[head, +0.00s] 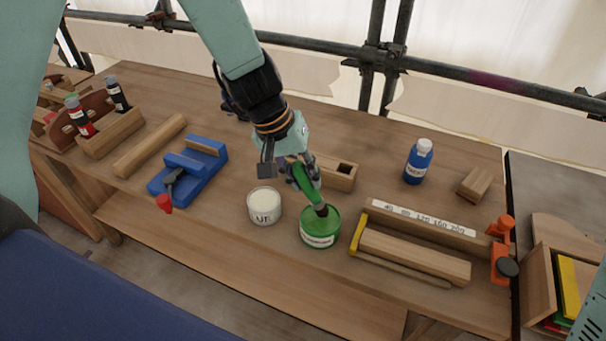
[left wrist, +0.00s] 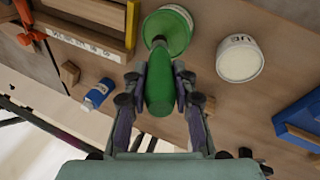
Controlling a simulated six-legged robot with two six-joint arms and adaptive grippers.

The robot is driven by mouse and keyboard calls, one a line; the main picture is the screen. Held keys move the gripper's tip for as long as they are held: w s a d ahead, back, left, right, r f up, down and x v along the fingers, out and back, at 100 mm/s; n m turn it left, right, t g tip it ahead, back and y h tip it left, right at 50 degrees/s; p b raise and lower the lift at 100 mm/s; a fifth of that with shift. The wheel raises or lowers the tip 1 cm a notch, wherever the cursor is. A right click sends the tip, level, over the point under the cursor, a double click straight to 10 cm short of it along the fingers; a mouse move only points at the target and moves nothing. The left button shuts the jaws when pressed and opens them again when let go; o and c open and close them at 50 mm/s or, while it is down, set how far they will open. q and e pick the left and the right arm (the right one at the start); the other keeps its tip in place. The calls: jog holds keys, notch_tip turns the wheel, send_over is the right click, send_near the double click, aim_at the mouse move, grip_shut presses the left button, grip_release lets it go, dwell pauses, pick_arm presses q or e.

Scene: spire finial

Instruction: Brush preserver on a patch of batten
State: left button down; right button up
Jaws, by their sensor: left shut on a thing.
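My left gripper (head: 303,175) is shut on the green handle of a brush (head: 308,187). The brush points down, and its dark bristle end (head: 321,210) is at the mouth of the green tin (head: 320,232); whether it touches the contents I cannot tell. In the left wrist view the brush's green handle (left wrist: 160,85) lies between the fingers, with the green tin (left wrist: 168,32) beyond it. Wooden battens (head: 415,257) lie at the right, by a yellow end piece (head: 358,234) and a labelled wooden strip (head: 425,223). My right gripper is not in view.
A white tin (head: 264,206) stands just left of the green tin. A blue bottle (head: 418,162), a small wood block (head: 475,184) and an orange clamp (head: 502,250) are to the right. A blue vise (head: 190,172) and a bottle rack (head: 110,132) are left. Scaffold poles run behind.

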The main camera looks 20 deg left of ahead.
pick_arm(q)
jog(key=shift+r, duration=0.1)
jog(key=shift+s+r, duration=0.1)
jog(key=shift+s, duration=0.15)
jog(key=shift+w+f, duration=0.2)
jog(key=shift+f, duration=0.05)
jog(key=shift+s+b, duration=0.2)
jog(key=shift+b, duration=0.1)
jog(key=shift+w+f, duration=0.2)
jog(key=shift+f, duration=0.1)
jog(key=shift+s+b, duration=0.15)
jog(key=shift+b, duration=0.15)
